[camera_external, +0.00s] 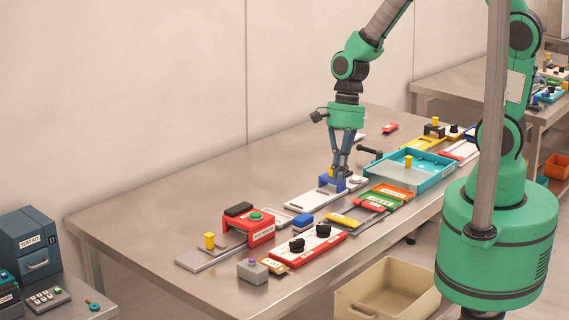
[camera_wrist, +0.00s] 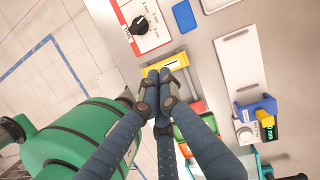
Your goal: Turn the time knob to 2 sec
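A white panel with red sides (camera_external: 312,247) carries two black knobs. The left knob (camera_external: 297,245) and the right knob (camera_external: 323,231) both show in the external view. In the wrist view one black knob (camera_wrist: 139,25) sits on the panel among printed dial marks, beside a small red label too small to read surely. I cannot tell its exact setting or which knob is the time one. My gripper (camera_external: 337,172) points down above the table, to the right of and behind the panel. Its fingertips (camera_wrist: 160,76) are together and empty, clear of the knobs.
A blue holder (camera_wrist: 255,110) stands on a long white plate (camera_wrist: 240,60). A teal tray (camera_external: 432,181) lies to the right. The back left table is clear.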

